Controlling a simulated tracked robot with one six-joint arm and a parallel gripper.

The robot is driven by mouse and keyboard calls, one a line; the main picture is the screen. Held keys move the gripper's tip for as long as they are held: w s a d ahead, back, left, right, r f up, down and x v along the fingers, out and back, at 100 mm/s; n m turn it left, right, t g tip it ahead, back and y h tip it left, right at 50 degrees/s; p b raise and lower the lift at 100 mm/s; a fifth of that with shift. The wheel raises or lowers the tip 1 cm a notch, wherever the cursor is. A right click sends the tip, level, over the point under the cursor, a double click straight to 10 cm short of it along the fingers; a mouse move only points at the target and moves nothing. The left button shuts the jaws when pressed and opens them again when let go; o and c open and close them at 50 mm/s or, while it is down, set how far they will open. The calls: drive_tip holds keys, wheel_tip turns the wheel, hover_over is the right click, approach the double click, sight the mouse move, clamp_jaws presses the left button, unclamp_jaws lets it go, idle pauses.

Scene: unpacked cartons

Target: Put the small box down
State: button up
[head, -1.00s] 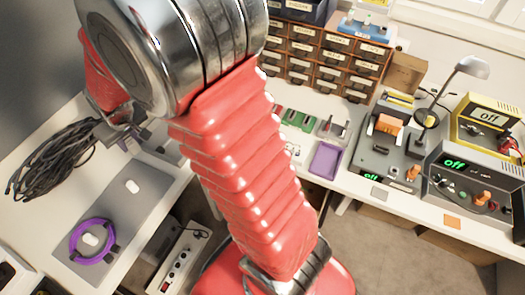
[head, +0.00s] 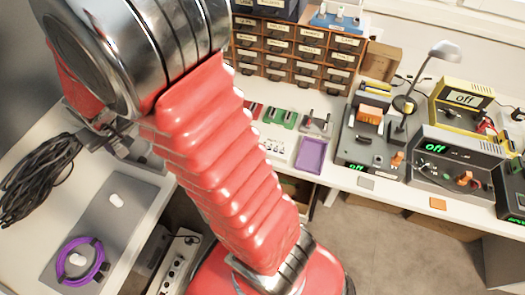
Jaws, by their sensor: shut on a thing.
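My gripper (head: 112,142) is at the left, partly behind my red arm, over the left bench beside a bundle of black cable. It is shut. The small box in its jaws cannot be made out clearly, as my arm and the jaws hide most of that spot. I cannot tell whether it touches the bench.
Black cable (head: 42,172) and a grey mat (head: 130,226) with a purple ring (head: 66,274) are on the left bench. The back bench holds a drawer cabinet (head: 292,50), a brown carton (head: 379,61), a purple tray (head: 311,154) and instruments (head: 455,163).

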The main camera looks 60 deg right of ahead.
drive_tip(key=s+d+f+m+g+h, duration=0.1)
drive_tip(key=s+d+m, duration=0.3)
drive_tip(key=d, duration=0.4)
drive_tip(key=s+d+m+h, duration=0.2)
drive_tip(key=s+d+m, duration=0.2)
drive_tip(key=d, duration=0.4)
drive_tip(key=m+g+y, duration=0.3)
drive_tip(key=m+g, duration=0.5)
drive_tip(key=m, duration=1.6)
hover_over(318, 158)
drive_tip(key=w, duration=0.2)
drive_tip(key=shift+s+a+f, duration=0.2)
drive_tip(key=shift+a+f, duration=0.1)
drive_tip(key=shift+f, duration=0.05)
drive_tip(key=shift+f, duration=3.1)
drive_tip(key=shift+f, duration=1.9)
